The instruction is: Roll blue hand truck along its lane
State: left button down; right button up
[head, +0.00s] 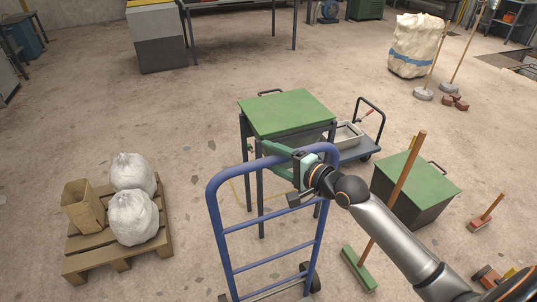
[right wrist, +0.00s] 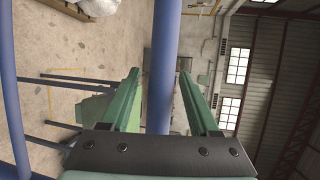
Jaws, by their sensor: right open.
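The blue hand truck (head: 216,215) stands upright in front of me in the head view, with its wheels low in the picture. My right gripper (head: 268,157) reaches in from the right at its top bar. In the right wrist view the open green fingers (right wrist: 160,75) lie on either side of a blue tube (right wrist: 164,45) of the truck. Gaps show between tube and fingers, so the jaws are not closed on it. My left gripper is not in view.
A green-topped table (head: 288,110) stands just behind the truck. A pallet (head: 95,264) with white sacks lies to the left. A green-topped bin (head: 420,178), a flat cart (head: 362,147) and a green broom (head: 357,268) are to the right. Yellow floor lines (head: 234,193) show near the table.

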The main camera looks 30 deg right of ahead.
jog(key=shift+w+a+f, duration=0.1)
jog(key=shift+w+a, duration=0.15)
jog(key=shift+w, duration=0.4)
jog(key=shift+c, duration=0.2)
grip_shut()
dwell(0.9)
